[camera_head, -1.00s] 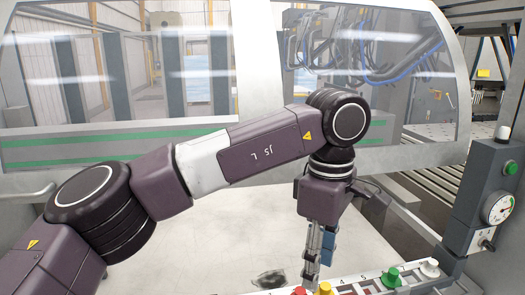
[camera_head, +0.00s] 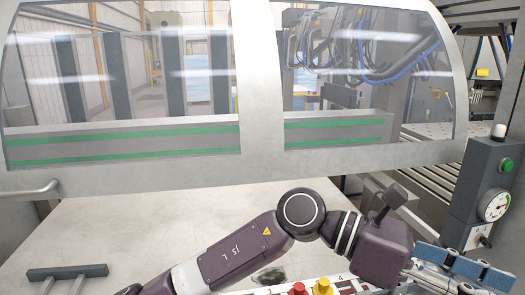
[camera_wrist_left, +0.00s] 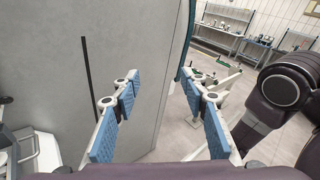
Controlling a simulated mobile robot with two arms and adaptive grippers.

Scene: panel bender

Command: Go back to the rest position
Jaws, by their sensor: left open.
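My left arm comes in low from the left in the head view. Its left gripper (camera_head: 468,272) is at the lower right, pointing to the right, in front of the button panel. Its blue-padded fingers are apart with nothing between them. In the left wrist view the two fingers of the left gripper (camera_wrist_left: 163,90) also stand apart and empty, with a grey panel behind the left finger and floor beyond the right one. My right gripper is not in view.
A button panel with a red button (camera_head: 298,289) and a yellow button (camera_head: 322,287) lies close to my left arm. A gauge box (camera_head: 492,190) stands at the right. A dark bar handle (camera_head: 67,272) is at lower left. The machine's windowed cover (camera_head: 255,100) spans the back.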

